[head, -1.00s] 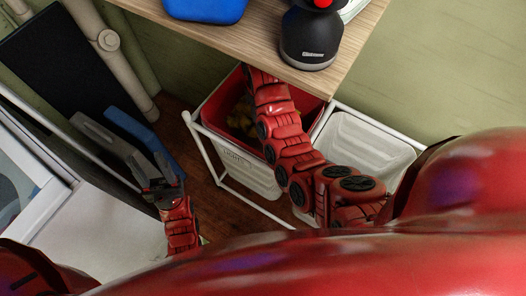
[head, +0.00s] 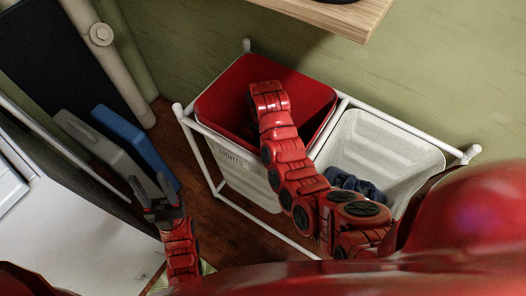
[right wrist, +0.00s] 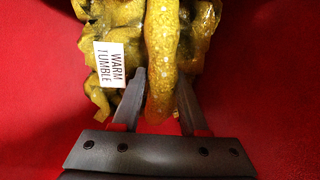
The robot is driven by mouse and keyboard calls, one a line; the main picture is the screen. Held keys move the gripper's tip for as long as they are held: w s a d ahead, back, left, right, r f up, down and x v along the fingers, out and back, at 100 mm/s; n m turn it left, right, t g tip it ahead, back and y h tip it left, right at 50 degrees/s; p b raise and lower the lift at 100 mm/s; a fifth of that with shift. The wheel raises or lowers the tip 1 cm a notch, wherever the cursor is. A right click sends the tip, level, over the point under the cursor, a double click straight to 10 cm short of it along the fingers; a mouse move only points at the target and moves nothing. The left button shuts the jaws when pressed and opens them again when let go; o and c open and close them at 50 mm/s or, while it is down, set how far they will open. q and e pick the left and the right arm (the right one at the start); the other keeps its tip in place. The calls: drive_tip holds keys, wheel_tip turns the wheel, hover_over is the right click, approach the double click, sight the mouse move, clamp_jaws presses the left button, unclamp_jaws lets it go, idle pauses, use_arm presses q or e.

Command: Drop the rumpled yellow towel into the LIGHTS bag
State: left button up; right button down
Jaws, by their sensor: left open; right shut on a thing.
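The LIGHTS bag (head: 320,92) is the left of two hanging bags, white outside with a red lining; its lettering shows on the front. My right arm reaches over its mouth, and its gripper is hidden in the head view. In the right wrist view my right gripper (right wrist: 160,100) is shut on the rumpled yellow towel (right wrist: 195,28), which has a white WARM TUMBLE tag. Red lining fills the background there. The towel does not show in the head view now. My left gripper (head: 160,188) is open and empty, left of the bags.
A white bag (head: 370,140) with dark blue cloth (head: 355,187) inside hangs right of the LIGHTS bag in a white frame (head: 474,150). A wooden tabletop (head: 335,15) juts in above. Blue (head: 135,135) and grey (head: 95,140) panels stand near my left gripper.

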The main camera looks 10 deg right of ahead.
wheel_tip(320, 180, down, 7)
drive_tip(key=shift+r, duration=0.2)
drive_tip(key=shift+f, duration=0.1)
drive_tip(key=shift+f+b, duration=0.3)
drive_tip(key=shift+f, duration=0.25)
drive_tip(key=shift+c, duration=2.2)
unclamp_jaws()
drive_tip(key=shift+r, duration=0.1)
drive_tip(key=shift+r, duration=0.3)
wheel_tip(320, 180, up, 9)
drive_tip(key=shift+f+p, duration=0.1)
drive_tip(key=shift+p, duration=0.2)
drive_tip(key=shift+r+p, duration=0.9)
drive_tip(key=shift+r, duration=1)
